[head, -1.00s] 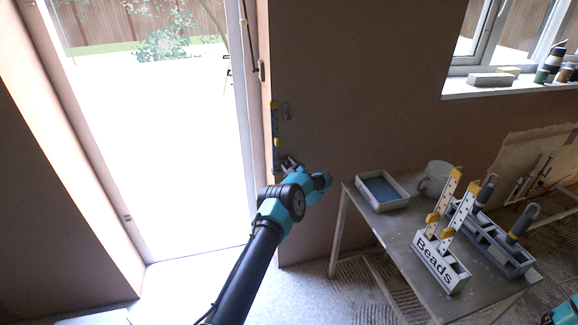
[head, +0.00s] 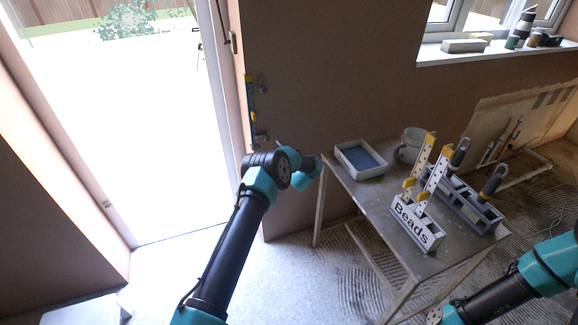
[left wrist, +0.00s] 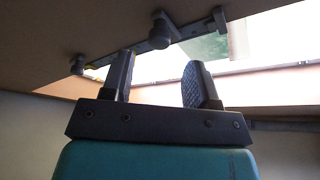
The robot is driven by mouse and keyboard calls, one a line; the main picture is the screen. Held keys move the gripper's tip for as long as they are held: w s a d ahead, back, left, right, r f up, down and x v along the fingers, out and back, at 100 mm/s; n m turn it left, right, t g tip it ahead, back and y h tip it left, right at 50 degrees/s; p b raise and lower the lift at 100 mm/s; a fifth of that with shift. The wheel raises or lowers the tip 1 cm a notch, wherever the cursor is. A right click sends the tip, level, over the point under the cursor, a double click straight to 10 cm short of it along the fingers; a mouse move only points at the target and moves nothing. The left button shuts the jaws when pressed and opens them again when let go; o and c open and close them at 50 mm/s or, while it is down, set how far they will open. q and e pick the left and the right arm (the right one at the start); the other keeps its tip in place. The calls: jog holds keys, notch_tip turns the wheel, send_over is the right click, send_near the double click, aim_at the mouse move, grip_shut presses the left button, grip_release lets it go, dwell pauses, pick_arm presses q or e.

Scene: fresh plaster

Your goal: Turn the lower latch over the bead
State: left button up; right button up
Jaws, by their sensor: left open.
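An upright blue-and-yellow strip (head: 250,100), seemingly the bead, stands at the wall edge beside the bright doorway. A small grey upper latch (head: 262,84) is on the wall just right of it. A dark piece (head: 260,139) near the strip's foot looks like the lower latch. My left gripper (head: 280,146) is close to it, on its right, partly hidden by my own wrist. In the left wrist view the jaws (left wrist: 160,72) are open and empty; a dark knob with a bar (left wrist: 159,35) lies beyond the fingertips. Whether it crosses the bead is unclear. My right gripper is out of view.
A table (head: 385,215) at right holds a tray with a blue inside (head: 346,163), a mug (head: 409,146), a white "Beads" box (head: 416,226) and a grey tool holder (head: 476,212). A window sill (head: 480,52) is behind.

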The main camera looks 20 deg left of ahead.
pick_arm(q)
jog(key=v, duration=1)
jog(key=shift+s, duration=0.1)
jog(key=s+d+f+m+h, duration=0.9)
jog(key=s+f+m+h, duration=0.3)
jog(key=s+m+h, duration=0.4)
jog(key=s+d+m+g+h, duration=0.1)
jog(key=s+d+g+h, duration=0.1)
jog(key=s, duration=0.6)
jog(key=s+d+m+g+h, duration=0.2)
jog(key=s+g, duration=0.2)
jog(key=s, duration=0.5)
jog(key=s+d+m+g+h, duration=0.1)
jog(key=s+d+g+h, duration=0.1)
jog(key=s, duration=0.7)
jog(key=shift+s+d+g+h, duration=0.2)
jog(key=shift+d+g+h, duration=0.05)
jog(key=shift+g+h, duration=0.15)
